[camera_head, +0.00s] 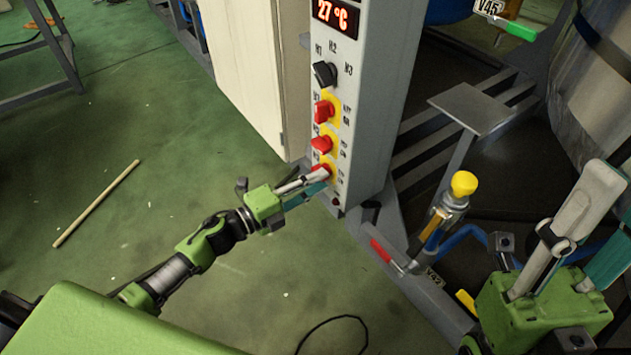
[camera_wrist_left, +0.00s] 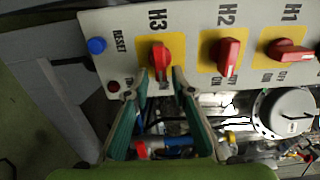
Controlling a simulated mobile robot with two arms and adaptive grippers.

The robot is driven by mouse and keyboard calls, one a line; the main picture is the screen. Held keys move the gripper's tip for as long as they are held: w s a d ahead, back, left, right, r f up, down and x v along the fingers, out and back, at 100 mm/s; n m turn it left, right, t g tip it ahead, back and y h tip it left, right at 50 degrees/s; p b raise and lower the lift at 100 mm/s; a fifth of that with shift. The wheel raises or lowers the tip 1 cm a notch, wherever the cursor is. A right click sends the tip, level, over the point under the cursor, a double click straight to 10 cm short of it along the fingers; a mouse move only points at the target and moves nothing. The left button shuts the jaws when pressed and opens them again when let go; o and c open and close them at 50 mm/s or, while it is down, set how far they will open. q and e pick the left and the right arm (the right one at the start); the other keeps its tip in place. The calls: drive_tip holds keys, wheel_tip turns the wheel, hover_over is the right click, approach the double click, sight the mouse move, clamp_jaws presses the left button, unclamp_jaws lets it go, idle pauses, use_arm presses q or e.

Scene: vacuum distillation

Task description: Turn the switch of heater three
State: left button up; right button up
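The heater three switch is a red knob on a yellow plate marked H3 (camera_wrist_left: 161,58); in the head view it is the lowest red knob (camera_head: 319,170), partly covered by my gripper. My left gripper (camera_wrist_left: 160,74) is open, with one fingertip on each side of the knob's lower end. A small gap seems to show on both sides; contact is unclear. The left gripper (camera_head: 322,178) reaches the panel from the left in the head view. My right gripper (camera_head: 612,205) is at the far right, with its fingers apart and nothing seen between them.
The grey control cabinet (camera_head: 376,100) also carries red knobs H2 (camera_wrist_left: 227,56) and H1 (camera_wrist_left: 289,50), a black selector (camera_head: 325,74) and a 27 °C display (camera_head: 335,16). A blue reset button (camera_wrist_left: 96,46) sits beside H3. A yellow-knobbed valve (camera_head: 463,184) stands right of the cabinet.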

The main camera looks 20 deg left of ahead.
use_arm(q)
drive_tip(key=shift+a, duration=0.1)
drive_tip(key=v, duration=1.2)
idle(0.4)
